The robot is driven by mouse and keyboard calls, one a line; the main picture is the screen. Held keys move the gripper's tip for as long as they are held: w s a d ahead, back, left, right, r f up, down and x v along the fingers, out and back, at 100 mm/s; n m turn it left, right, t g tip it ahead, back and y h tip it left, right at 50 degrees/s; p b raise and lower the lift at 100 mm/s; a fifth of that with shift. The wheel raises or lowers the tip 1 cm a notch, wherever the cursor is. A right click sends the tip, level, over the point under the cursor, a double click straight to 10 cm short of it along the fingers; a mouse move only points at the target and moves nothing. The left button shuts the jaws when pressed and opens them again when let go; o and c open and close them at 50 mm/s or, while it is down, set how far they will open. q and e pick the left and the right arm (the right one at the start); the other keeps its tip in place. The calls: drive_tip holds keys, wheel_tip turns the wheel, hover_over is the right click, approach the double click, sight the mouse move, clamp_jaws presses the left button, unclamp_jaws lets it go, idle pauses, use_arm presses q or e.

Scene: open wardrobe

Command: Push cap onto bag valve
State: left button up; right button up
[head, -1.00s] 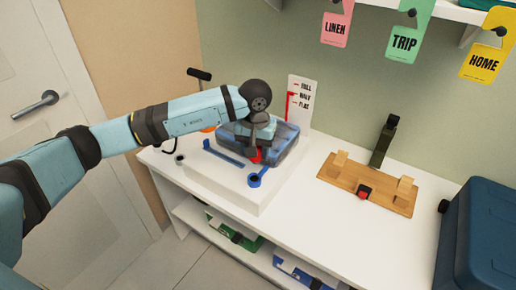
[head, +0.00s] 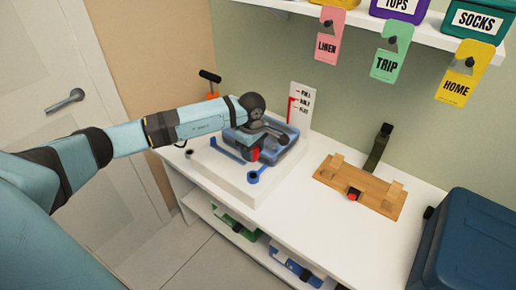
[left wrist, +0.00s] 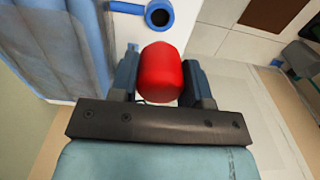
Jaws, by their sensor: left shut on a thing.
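The red cap (left wrist: 161,73) sits between the two fingers of my left gripper (left wrist: 160,85) in the left wrist view, and the gripper is shut on it. In the head view the red cap (head: 254,154) shows below the left gripper (head: 253,146), at the front of the blue bag (head: 281,147). The bag lies on a white raised block on the bench. A blue ring-shaped part (left wrist: 157,15) with a dark hole stands apart from the cap in the left wrist view. I cannot tell whether the cap touches the bag's valve, which is hidden. My right gripper is not in view.
The white block (head: 228,182) has blue arms and stands on a white bench (head: 290,215). A card with level marks (head: 301,100) stands behind. A wooden board (head: 385,202) with a red knob and a dark blue case (head: 480,250) are to the right.

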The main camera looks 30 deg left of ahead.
use_arm(q)
drive_tip(key=shift+f, duration=0.1)
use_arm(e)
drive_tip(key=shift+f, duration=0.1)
use_arm(q)
drive_tip(key=shift+f+b, duration=0.65)
drive_tip(key=shift+b, duration=0.15)
wheel_tip(320, 180, down, 4)
drive_tip(key=b, duration=0.3)
drive_tip(key=shift+f, duration=0.1)
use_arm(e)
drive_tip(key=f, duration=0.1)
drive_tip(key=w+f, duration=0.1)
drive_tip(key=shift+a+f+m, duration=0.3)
use_arm(q)
drive_tip(key=shift+f, duration=0.1)
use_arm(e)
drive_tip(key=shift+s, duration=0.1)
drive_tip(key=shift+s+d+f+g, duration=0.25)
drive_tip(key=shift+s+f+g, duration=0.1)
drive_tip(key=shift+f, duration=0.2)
use_arm(q)
drive_tip(key=shift+b, duration=0.4)
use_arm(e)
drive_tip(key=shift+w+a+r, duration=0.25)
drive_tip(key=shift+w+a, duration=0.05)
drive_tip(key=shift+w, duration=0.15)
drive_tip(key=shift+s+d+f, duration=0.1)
